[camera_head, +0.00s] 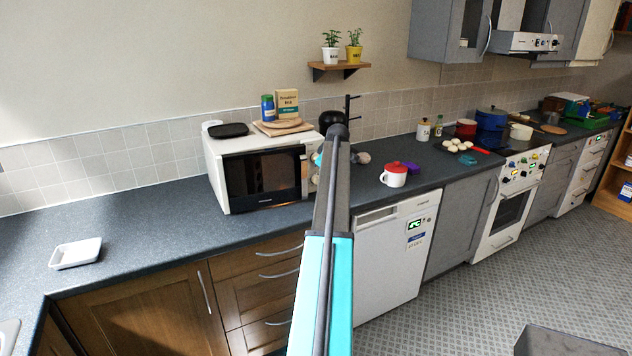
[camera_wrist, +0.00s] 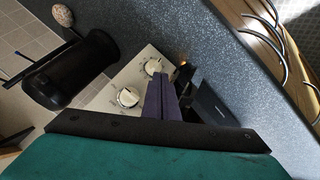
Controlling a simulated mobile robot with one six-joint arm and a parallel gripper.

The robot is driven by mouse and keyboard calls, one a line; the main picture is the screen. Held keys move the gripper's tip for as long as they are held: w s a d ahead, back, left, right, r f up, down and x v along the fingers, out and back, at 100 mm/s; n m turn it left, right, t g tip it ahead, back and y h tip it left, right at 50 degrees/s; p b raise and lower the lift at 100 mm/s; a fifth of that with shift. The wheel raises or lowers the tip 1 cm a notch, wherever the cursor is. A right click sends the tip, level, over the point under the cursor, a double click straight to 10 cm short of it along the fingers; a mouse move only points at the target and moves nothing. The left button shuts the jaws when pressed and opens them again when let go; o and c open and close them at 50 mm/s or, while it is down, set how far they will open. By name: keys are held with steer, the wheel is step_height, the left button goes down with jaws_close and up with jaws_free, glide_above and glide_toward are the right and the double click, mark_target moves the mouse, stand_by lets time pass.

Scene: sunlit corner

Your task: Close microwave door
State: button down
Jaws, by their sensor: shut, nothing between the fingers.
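The microwave (camera_head: 215,160) is a white box with a black front, standing on the dark counter left of my arm. Its door (camera_head: 262,178) has a dark window and lies flush or nearly flush with the front; I cannot tell whether a small gap is left. In the wrist view, the cream panel with two round knobs (camera_wrist: 128,97) is close to my gripper (camera_wrist: 162,82), with the dark door (camera_wrist: 218,108) to the right. My gripper is shut and empty, in front of the panel; contact cannot be told. My arm hides most of the gripper in the head view.
A blue jar (camera_head: 268,108), a box (camera_head: 287,103) and a black dish (camera_head: 229,130) sit on top of the microwave. A red-lidded white pot (camera_head: 394,175) stands to the right. A white tray (camera_head: 75,253) lies left, with clear counter around it.

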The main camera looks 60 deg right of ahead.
steer(key=a+f+m+t+h+b, duration=0.1)
steer(key=a+f+t+b, duration=0.4)
steer(key=a+b, duration=0.3)
steer(key=s+a+f+m+t+h+b, duration=0.1)
steer(key=s+a+m+t+h+b, duration=0.2)
steer(key=b, duration=0.7)
steer(key=s+a+m+h, duration=0.2)
steer(key=s+a+m, duration=0.1)
steer(key=shift+s+a+f, duration=0.15)
steer(key=shift+a+f, duration=0.15)
steer(key=shift+f, duration=0.1)
steer(key=p, duration=0.3)
glide_toward(306, 184)
steer(key=shift+x, duration=1.7)
steer(key=shift+p+x, duration=0.5)
steer(key=shift+x, duration=1)
